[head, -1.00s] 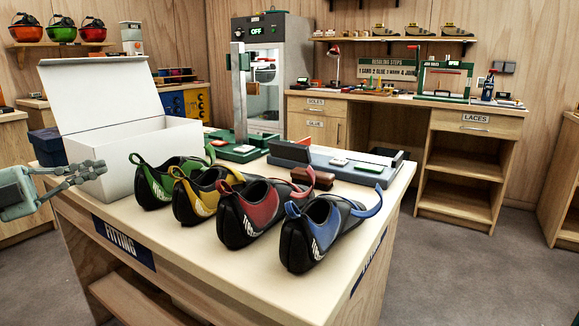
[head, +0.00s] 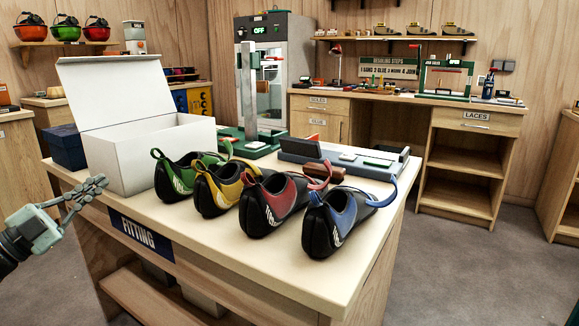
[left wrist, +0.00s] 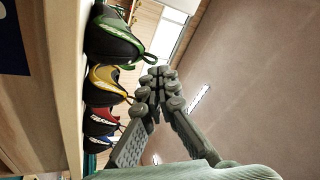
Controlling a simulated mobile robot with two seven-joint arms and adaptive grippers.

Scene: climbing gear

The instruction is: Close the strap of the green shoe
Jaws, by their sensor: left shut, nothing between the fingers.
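The green shoe (head: 177,176) is the leftmost in a row of climbing shoes on the fitting table, in front of the white box. Its green strap (head: 226,148) stands up in a loop on the far right side of the shoe, partly hidden behind the yellow shoe. The green shoe also shows at the top of the left wrist view (left wrist: 112,42). My left gripper (head: 97,184) is shut and empty, left of the table's front edge and apart from the shoe. In the left wrist view its fingertips (left wrist: 160,80) meet. My right gripper does not show.
The yellow (head: 217,190), red (head: 262,207) and blue (head: 335,222) shoes stand close together to the right. An open white box (head: 150,160) stands behind the green shoe. A grey device (head: 345,160) lies behind the shoes. The table's (head: 270,268) front strip is clear.

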